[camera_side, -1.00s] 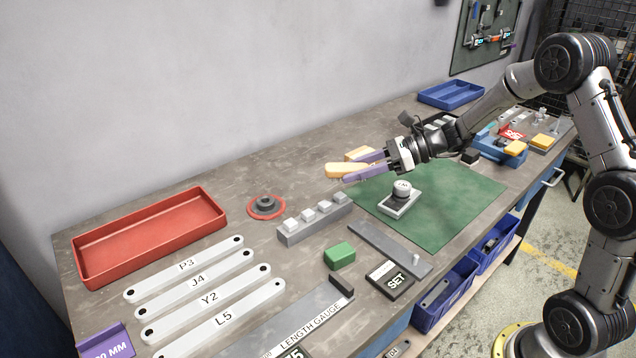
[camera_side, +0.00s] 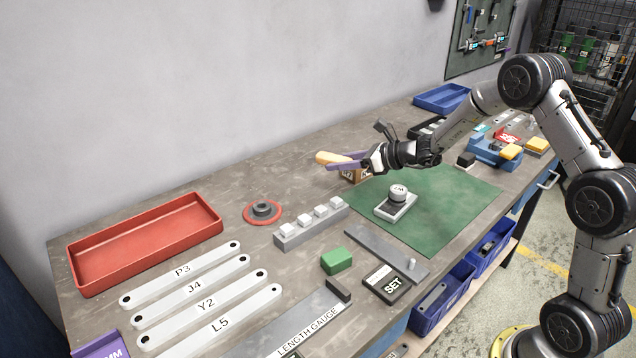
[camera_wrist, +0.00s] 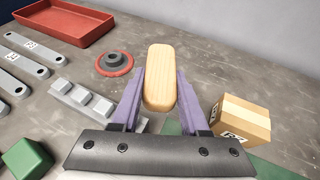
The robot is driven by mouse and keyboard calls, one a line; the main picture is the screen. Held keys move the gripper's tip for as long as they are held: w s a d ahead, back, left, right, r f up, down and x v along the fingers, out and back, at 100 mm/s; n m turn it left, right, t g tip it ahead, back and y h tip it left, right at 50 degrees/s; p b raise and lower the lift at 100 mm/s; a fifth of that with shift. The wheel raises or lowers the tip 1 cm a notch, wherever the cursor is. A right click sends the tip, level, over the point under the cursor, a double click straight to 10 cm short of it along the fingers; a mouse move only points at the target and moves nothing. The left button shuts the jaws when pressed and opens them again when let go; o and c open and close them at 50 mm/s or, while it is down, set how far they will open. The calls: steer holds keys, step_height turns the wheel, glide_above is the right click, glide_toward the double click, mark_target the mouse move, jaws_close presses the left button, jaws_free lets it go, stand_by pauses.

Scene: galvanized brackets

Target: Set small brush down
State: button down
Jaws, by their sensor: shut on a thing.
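The small brush (camera_side: 333,158) shows as a pale wooden body between the purple fingers of my gripper (camera_side: 352,162). In the wrist view the brush (camera_wrist: 160,78) is a rounded wooden block that points away from the palm. My gripper (camera_wrist: 160,90) is shut on it, one finger along each side. The brush is held above the workbench (camera_side: 250,182), apart from its surface. Its underside is hidden in the wrist view.
A cardboard box (camera_wrist: 242,120) stands right of my gripper in the wrist view. A grey block with several white cubes (camera_side: 310,224), a red ring with a dark hub (camera_side: 262,212) and a red tray (camera_side: 145,240) lie to the left.

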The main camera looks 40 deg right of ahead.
glide_above(319, 188)
steer(key=s, duration=0.1)
step_height(319, 188, down, 6)
steer(key=shift+s+a+f, duration=0.1)
steer(key=shift+s+f, duration=0.05)
steer(key=shift+f, duration=0.1)
steer(key=shift+w+f, duration=0.7)
steer(key=shift+f, duration=1.55)
steer(key=shift+c, duration=2.1)
jaws_free()
steer(key=shift+s+f, duration=0.1)
